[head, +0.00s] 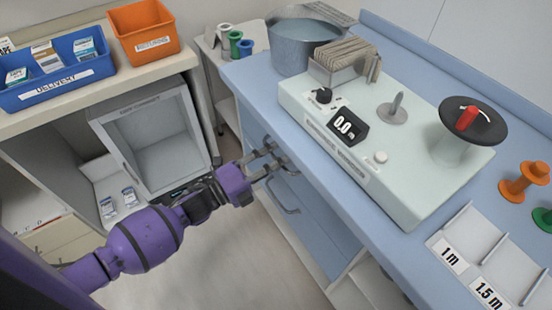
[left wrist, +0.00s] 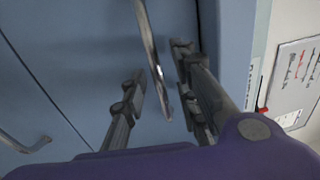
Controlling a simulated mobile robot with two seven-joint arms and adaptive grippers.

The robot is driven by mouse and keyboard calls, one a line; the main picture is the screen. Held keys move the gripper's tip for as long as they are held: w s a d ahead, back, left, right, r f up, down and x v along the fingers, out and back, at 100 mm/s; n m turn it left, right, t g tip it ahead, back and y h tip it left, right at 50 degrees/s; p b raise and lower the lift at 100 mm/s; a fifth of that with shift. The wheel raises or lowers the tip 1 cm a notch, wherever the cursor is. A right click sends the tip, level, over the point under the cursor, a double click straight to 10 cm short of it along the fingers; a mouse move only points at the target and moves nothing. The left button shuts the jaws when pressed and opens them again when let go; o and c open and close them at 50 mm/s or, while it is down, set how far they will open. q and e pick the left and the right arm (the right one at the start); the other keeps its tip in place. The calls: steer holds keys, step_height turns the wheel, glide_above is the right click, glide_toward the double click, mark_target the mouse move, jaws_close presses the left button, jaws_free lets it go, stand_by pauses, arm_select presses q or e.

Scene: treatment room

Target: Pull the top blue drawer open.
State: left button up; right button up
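The top blue drawer (head: 256,130) is in the blue cabinet under the worktop. Its front looks flush, and my left arm partly covers it in the head view. My left gripper (head: 265,161) is at this drawer front with its fingers apart. In the left wrist view, the metal drawer handle (left wrist: 153,60) runs between the two fingers of the gripper (left wrist: 158,100). A gap shows on each side, so the fingers do not look closed on it. My right gripper is not in view.
A lower drawer handle (head: 284,203) is just below my gripper. The worktop (head: 350,185) overhangs and carries a pale device (head: 390,150) and a metal bucket (head: 300,45). An open grey box (head: 150,140) stands left of my arm. The floor (head: 240,255) before the drawers looks clear.

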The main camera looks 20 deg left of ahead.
arm_select(q)
jaws_close()
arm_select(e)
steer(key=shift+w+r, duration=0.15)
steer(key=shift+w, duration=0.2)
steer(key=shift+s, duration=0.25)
arm_select(q)
steer(key=r+b+v, duration=0.1)
steer(key=r+v, duration=0.1)
steer(key=v, duration=2)
steer(key=r+v, duration=0.2)
steer(key=v, duration=1.9)
steer(key=shift+s+a+r+b, duration=0.3)
steer(key=shift+s+a+b, duration=0.05)
steer(key=shift+s+a, duration=0.15)
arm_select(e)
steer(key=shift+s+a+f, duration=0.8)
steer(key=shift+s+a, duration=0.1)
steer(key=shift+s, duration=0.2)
arm_select(q)
jaws_free()
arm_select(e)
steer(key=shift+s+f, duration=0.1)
